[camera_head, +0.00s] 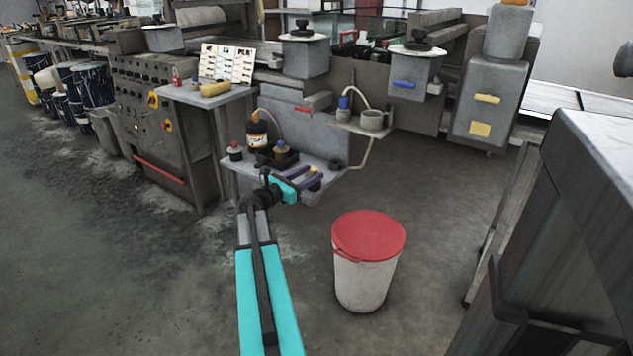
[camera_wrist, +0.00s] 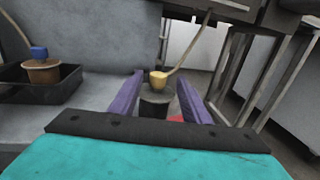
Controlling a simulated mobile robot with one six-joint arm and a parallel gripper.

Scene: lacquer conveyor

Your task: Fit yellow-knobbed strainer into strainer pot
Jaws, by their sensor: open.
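The yellow-knobbed strainer, a dark cylinder with a yellow knob (camera_wrist: 158,78), stands upright on the low grey shelf. In the head view its yellow knob (camera_head: 313,170) shows at my fingertips. My gripper (camera_wrist: 161,82) is open, its two purple fingers pointing toward the strainer, one on each side of it in the wrist view. Gaps show between fingers and strainer. My gripper also shows in the head view (camera_head: 310,177), over the shelf's front right. A grey pot (camera_head: 372,120) on the small upper shelf may be the strainer pot; I cannot tell for sure.
A black tray (camera_wrist: 12,92) with a blue-knobbed brown piece (camera_wrist: 42,72) is left of my fingers. A bottle (camera_head: 257,136) and a red-knobbed jar (camera_head: 235,154) stand farther left on the shelf. A red-lidded bucket (camera_head: 366,270) stands on open floor at right.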

